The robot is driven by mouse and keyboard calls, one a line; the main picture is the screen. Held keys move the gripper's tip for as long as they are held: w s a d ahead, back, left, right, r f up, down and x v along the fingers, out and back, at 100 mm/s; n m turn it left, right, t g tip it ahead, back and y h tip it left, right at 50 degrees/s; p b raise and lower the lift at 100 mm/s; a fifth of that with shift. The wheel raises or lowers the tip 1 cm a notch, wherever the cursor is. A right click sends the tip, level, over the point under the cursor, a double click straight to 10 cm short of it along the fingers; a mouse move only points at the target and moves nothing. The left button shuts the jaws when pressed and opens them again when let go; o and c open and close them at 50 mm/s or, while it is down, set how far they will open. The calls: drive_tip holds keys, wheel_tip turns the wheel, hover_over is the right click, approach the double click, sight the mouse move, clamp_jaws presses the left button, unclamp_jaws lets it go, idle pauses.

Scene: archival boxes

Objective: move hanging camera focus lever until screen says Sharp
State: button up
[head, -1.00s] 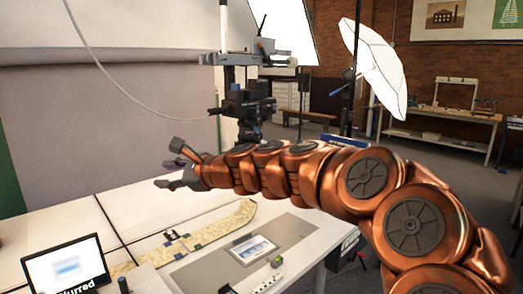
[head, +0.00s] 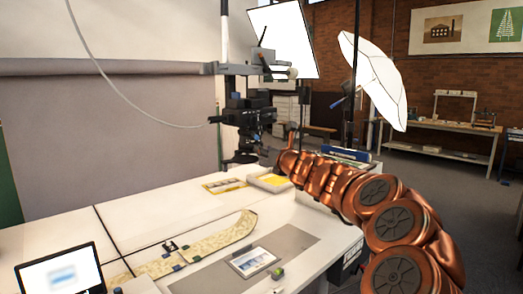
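The hanging camera (head: 248,117) is a black unit on a column above the table, lens down. A small dark stub sticks out on its left side; I cannot tell if it is the focus lever. The screen (head: 62,272) at the lower left shows a soft blue smear on white; no word is readable in the visible part. My gripper (head: 289,142) is at the far end of the copper arm, right of the camera and apart from it in the picture. Its fingers are small and mostly hidden by the arm.
A long tan strip (head: 200,246) and a framed card (head: 252,261) lie on the white table (head: 145,218). A yellow-lined tray (head: 270,180) is behind, near my arm. A softbox (head: 282,40) and a white umbrella (head: 375,80) stand behind. Space left of the camera is clear.

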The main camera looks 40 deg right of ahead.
drive_tip(key=shift+x, duration=0.9)
drive_tip(key=shift+w+d, duration=0.1)
drive_tip(key=shift+w, duration=0.45)
clamp_jaws()
